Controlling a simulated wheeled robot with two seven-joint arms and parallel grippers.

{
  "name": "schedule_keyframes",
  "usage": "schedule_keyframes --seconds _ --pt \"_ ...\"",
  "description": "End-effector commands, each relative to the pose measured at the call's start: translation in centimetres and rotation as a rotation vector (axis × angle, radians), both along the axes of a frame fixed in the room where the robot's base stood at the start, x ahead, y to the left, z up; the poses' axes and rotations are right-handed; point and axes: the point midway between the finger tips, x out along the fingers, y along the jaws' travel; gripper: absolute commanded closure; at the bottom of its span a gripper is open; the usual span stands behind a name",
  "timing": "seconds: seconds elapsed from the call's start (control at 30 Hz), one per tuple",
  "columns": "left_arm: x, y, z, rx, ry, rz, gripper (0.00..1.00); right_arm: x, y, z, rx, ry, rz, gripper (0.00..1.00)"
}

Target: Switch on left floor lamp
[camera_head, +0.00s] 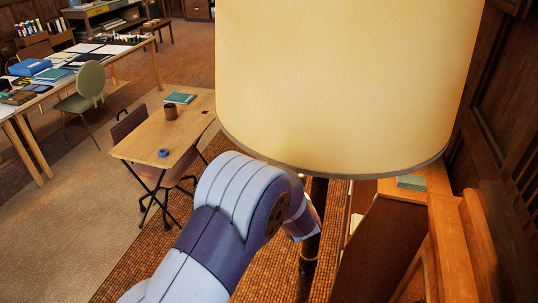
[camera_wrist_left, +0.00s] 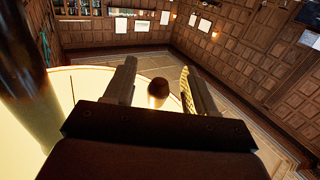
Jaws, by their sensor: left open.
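The floor lamp's big cream shade (camera_head: 345,80) fills the upper middle of the head view, with its dark pole (camera_head: 312,225) below. My left arm reaches up to the shade's lower edge; its gripper is hidden there. In the left wrist view, my left gripper (camera_wrist_left: 157,68) is open, its two fingers apart. A small rounded brown piece (camera_wrist_left: 158,87) shows between the fingers; I cannot tell whether they touch it. Bright yellow shade surface (camera_wrist_left: 88,80) lies behind the fingers, and a dark blurred post (camera_wrist_left: 25,75) stands close at left. My right gripper is not in view.
A long worktable (camera_head: 15,112) is farther left. Wooden furniture (camera_head: 450,235) stands close on the right. Open floor (camera_head: 75,220) lies at lower left.

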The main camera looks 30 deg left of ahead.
Motion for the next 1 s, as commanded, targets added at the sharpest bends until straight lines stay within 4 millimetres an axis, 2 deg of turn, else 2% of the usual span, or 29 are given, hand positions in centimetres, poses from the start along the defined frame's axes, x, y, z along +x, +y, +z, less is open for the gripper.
schedule_keyframes --seconds 0.17,0.7,1.0 --pt "-0.3 -0.5 0.1 -0.001 -0.001 -0.002 0.45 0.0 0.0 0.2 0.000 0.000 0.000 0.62" --pt "-5.3 -5.4 0.1 -0.001 -0.001 -0.002 0.45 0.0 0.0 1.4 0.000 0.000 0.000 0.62" --pt "-5.7 -5.7 0.0 0.000 0.000 0.000 0.45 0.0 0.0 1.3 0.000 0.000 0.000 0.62"
